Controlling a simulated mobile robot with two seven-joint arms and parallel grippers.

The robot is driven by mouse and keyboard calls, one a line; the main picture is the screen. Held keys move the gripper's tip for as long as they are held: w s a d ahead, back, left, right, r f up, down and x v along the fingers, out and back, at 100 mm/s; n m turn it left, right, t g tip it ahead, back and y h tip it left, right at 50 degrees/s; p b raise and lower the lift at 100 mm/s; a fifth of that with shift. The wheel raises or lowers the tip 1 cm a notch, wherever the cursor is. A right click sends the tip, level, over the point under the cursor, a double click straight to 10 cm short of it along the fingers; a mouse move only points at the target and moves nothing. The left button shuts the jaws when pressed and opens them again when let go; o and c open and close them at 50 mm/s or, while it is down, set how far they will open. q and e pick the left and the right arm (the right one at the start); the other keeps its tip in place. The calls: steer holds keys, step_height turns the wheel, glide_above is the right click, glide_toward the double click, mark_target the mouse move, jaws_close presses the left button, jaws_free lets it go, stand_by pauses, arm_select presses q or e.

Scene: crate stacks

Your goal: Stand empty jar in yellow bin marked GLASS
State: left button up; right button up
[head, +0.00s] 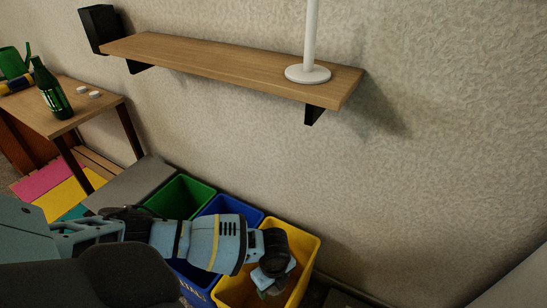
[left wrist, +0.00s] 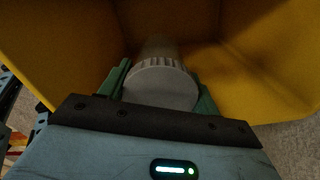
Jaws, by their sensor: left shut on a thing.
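The yellow bin (head: 306,248) stands at the right end of the row of bins in the head view; no GLASS marking shows. Its walls (left wrist: 255,60) fill much of the left wrist view. My left gripper (head: 272,281) points down into the bin's opening. In the left wrist view, the green fingers of my left gripper (left wrist: 162,88) are shut on the jar (left wrist: 160,84), one on each side. The jar has a pale, ridged round lid facing the camera. Its far end is dim, and I cannot tell whether it touches the bin floor. My right gripper is not in view.
A blue bin (head: 253,213) and a green bin (head: 200,191) stand left of the yellow one. A wooden wall shelf (head: 200,62) with a white post (head: 309,72) hangs above. A side table (head: 85,112) with a green bottle (head: 52,92) stands at left.

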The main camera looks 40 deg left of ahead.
arm_select(q)
steer(key=shift+f, duration=0.25)
step_height(320, 180, down, 18)
steer(key=b, duration=0.9)
steer(key=shift+r, duration=0.15)
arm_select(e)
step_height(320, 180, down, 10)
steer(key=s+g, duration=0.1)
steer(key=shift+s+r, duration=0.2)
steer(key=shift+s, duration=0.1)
arm_select(q)
steer(key=shift+f+b, duration=0.2)
steer(key=shift+b, duration=0.15)
steer(key=o, duration=1.1)
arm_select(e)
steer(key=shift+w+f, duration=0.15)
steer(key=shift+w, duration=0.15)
